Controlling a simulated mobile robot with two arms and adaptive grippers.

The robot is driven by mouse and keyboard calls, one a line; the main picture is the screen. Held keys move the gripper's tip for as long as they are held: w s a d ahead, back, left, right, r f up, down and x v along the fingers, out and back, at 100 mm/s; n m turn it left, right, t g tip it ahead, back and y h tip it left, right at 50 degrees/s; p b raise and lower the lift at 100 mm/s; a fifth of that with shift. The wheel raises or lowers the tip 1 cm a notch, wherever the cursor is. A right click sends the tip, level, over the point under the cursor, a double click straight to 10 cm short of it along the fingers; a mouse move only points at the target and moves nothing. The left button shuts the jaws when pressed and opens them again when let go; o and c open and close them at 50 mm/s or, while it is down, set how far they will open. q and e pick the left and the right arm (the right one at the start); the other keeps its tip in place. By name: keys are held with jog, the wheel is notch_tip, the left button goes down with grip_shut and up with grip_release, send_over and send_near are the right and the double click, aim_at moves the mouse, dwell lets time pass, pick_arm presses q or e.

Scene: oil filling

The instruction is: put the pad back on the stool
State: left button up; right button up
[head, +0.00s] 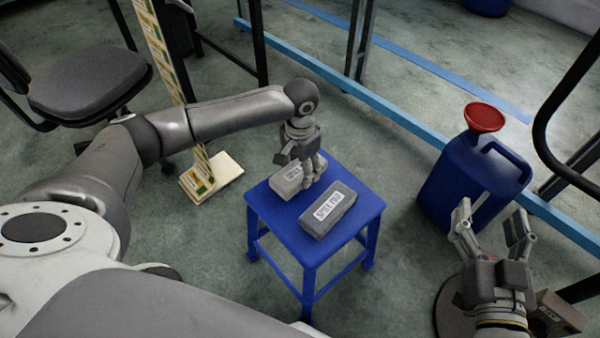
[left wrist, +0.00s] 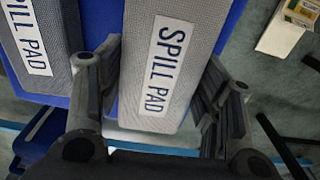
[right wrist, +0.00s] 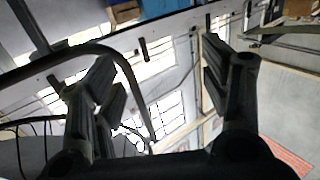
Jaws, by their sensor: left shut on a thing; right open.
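The blue stool (head: 283,216) stands in the middle of the head view. One grey pad labelled "SPILL PAD" (head: 330,210) lies on the front right part of its seat. A second grey spill pad (head: 287,184) is at the seat's back left edge, with my left gripper (head: 304,172) shut on it. In the left wrist view this held pad (left wrist: 168,62) sits between the fingers, and the other pad (left wrist: 35,45) lies to its left. I cannot tell whether the held pad touches the seat. My right gripper (head: 490,228) is open and empty at the lower right.
A blue jerrycan (head: 470,178) with a red funnel (head: 484,117) stands right of the stool. A cardboard box (head: 556,312) is below my right gripper. A black chair (head: 88,80) is at the left. A yellow-striped post (head: 172,60) stands behind the stool, and a blue rail (head: 385,112) crosses behind.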

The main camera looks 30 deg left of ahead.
pick_arm(q)
jog(key=shift+f+b, duration=0.3)
jog(key=shift+f, duration=0.3)
jog(key=shift+f+p, duration=0.2)
jog(key=shift+p, duration=0.65)
pick_arm(e)
jog(key=f, duration=0.1)
jog(key=f+g, duration=0.2)
jog(key=shift+s+d+f, duration=0.2)
jog(key=shift+s+d, duration=0.15)
pick_arm(q)
jog(key=o, duration=0.9)
